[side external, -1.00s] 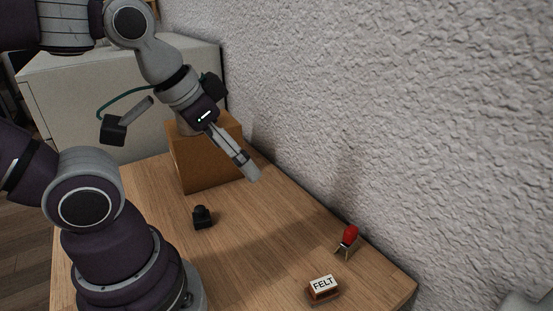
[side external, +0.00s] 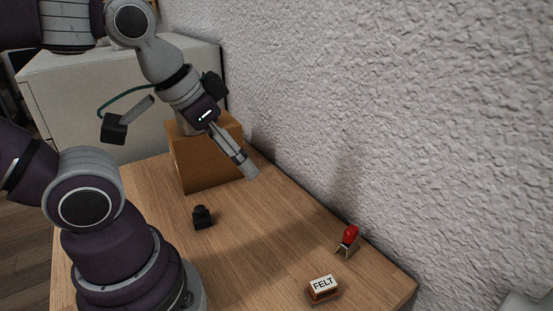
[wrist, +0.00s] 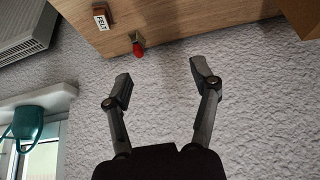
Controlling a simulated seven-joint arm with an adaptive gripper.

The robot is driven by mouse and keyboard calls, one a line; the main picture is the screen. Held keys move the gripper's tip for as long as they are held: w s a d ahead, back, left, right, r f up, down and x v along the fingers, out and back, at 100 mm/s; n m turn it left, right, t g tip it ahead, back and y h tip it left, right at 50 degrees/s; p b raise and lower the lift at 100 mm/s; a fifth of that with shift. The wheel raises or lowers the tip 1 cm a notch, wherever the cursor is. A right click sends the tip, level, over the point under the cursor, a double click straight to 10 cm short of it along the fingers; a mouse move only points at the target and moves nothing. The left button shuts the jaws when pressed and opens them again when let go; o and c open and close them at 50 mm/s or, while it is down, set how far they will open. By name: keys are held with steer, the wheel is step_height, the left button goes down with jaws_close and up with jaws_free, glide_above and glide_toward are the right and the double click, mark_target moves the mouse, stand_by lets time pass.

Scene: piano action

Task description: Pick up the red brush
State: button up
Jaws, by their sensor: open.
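The red brush (side external: 350,234) stands on the wooden table near the wall, toward the right end, with its red part up on a small light-coloured base or holder. In the wrist view the red brush (wrist: 138,50) shows at the table's edge, beyond and to the left of the fingers. My gripper (side external: 254,174) is in the air above the table, up and left of the brush and well apart from it. In the wrist view my gripper (wrist: 160,78) has its two fingers spread wide with nothing between them.
A block labelled FELT (side external: 322,288) lies in front of the brush; it also shows in the wrist view (wrist: 101,17). A small black object (side external: 202,217) sits mid-table. A brown box (side external: 208,160) stands behind my gripper. The textured wall (side external: 400,120) borders the table closely.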

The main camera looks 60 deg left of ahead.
steer(key=w+d+r+m+g, duration=0.1)
steer(key=w+d+m+g, duration=0.1)
steer(key=w+m, duration=0.45)
steer(key=m+g+h, duration=0.1)
steer(key=m+g, duration=0.2)
steer(key=m, duration=0.6)
glide_toward(352, 228)
steer(key=f, duration=0.7)
steer(key=d+f, duration=0.1)
steer(key=f, duration=0.2)
steer(key=shift+w+f, duration=0.2)
steer(key=shift+f, duration=0.15)
jaws_close()
steer(key=shift+r, duration=0.15)
